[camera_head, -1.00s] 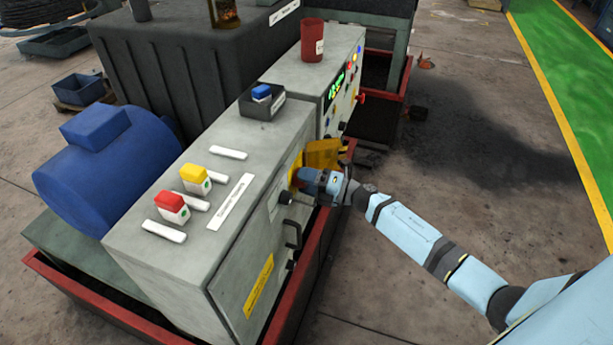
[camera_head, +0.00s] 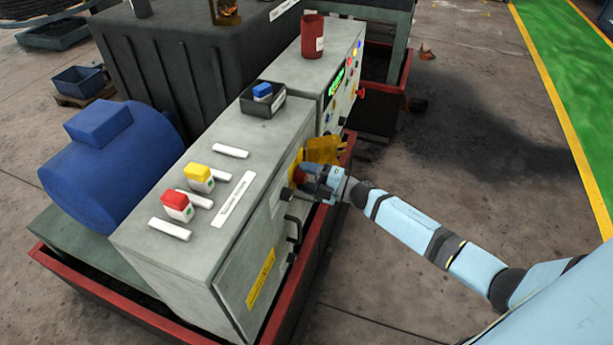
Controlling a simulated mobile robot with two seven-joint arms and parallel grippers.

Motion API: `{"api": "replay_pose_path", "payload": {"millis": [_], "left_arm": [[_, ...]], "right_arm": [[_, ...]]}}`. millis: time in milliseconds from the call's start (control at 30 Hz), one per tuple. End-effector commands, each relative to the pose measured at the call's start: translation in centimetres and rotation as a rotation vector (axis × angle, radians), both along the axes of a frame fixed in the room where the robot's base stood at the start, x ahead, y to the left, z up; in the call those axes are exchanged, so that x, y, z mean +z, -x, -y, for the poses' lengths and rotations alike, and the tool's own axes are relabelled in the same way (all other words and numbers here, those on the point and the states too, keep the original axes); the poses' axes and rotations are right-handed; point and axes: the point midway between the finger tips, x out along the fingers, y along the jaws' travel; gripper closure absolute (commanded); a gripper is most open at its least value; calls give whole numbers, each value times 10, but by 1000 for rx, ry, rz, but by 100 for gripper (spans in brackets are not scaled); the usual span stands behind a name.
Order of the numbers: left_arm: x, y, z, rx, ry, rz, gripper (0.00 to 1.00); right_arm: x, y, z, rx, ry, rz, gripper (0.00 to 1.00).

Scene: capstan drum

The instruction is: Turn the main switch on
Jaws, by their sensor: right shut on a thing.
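The grey electrical cabinet (camera_head: 190,270) stands at the centre-left, with a black door handle (camera_head: 294,229) on its front. The main switch (camera_head: 299,175) shows as a small red part on a yellow plate high on that front, largely covered by my gripper. My right gripper (camera_head: 306,177) is at this red part and shut on it; its fingertips are partly hidden. A yellow hinged piece (camera_head: 325,150) sits just behind the gripper. My left gripper is out of view.
Red and yellow padlock-like blocks (camera_head: 177,206) and white tags lie on the cabinet top. A dark tray (camera_head: 263,102) holds a blue block. A second cabinet (camera_head: 300,68) with buttons and a red cup (camera_head: 313,37) stands behind. The floor at right is clear.

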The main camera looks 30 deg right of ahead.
Motion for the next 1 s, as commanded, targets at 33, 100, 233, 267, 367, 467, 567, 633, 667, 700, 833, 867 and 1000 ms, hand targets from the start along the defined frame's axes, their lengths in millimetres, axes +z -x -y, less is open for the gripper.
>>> {"api": "replay_pose_path", "payload": {"millis": [33,100,233,267,367,467,567,633,667,700,833,867,1000], "left_arm": [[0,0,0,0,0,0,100],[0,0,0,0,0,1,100],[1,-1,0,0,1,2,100],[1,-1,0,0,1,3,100],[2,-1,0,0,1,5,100],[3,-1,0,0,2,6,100],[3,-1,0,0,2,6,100],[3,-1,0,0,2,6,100],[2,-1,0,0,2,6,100],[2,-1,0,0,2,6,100],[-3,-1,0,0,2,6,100],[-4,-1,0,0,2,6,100],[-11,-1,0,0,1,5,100]], "right_arm": [[0,0,1,-1,-1,-2,68],[0,0,1,-1,-2,-1,68],[0,0,0,-1,-2,-1,68],[0,0,0,-1,-2,-1,38],[0,0,0,-1,-2,-1,19],[0,0,0,-1,-1,0,19],[0,0,0,0,-1,0,19],[0,1,1,0,-1,-1,19],[-1,2,2,-1,-1,-1,19],[-1,4,3,-1,-1,-1,19],[-4,17,15,-1,1,-2,19],[-4,22,20,-1,1,-2,19],[-7,46,41,0,1,-3,19]]}}
